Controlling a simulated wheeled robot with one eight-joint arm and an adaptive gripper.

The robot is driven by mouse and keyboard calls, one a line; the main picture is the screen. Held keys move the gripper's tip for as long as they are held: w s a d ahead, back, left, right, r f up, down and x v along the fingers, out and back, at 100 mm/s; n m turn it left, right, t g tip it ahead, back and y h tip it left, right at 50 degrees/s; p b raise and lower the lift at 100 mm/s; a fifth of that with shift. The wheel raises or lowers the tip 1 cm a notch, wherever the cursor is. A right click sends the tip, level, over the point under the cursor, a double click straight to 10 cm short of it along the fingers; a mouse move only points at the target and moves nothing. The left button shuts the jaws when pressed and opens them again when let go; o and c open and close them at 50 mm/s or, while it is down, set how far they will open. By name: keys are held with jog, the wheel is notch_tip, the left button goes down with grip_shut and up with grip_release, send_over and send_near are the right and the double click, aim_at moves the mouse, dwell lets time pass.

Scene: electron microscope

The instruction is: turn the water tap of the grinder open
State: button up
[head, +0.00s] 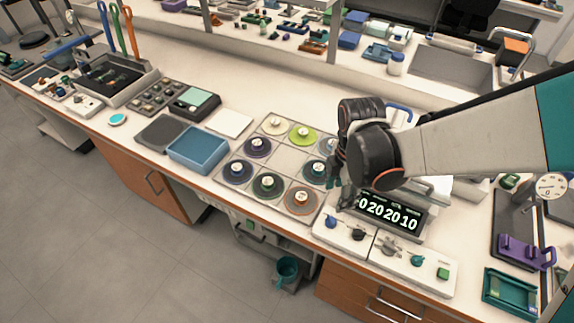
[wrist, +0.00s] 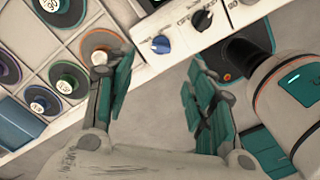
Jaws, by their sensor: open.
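A pale control panel (head: 345,241) stands at the bench's front edge. It carries a blue knob (head: 331,222) and a black knob (head: 358,234); which control is the grinder's water tap is not clearly marked. The wrist view shows the blue knob (wrist: 160,45) beyond and between my fingertips, with the black knob (wrist: 202,20) to its right. My gripper (wrist: 160,66) is open and empty, its teal-padded fingers wide apart. In the head view my gripper (head: 339,176) hangs above and behind the panel, partly hidden by my wrist. It appears apart from the knobs.
A tray of coloured round discs (head: 272,157) lies left of the panel. A digital display (head: 392,210) stands behind the controls. A second panel to the right has a grey lever (head: 388,248), a teal knob (head: 416,260) and a green button (head: 442,273).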

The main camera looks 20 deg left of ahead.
aim_at(332, 219)
jog(key=f+b, duration=0.1)
jog(key=f, duration=0.3)
jog(key=f+b, duration=0.1)
jog(key=f, duration=0.2)
jog(key=f+b, duration=0.1)
jog(key=f, duration=0.3)
jog(key=shift+s+a+f+b, duration=0.2)
jog(key=shift+s+f+b, duration=0.15)
jog(key=shift+b, duration=0.05)
jog(key=shift+c, duration=0.6)
jog(key=c, duration=0.9)
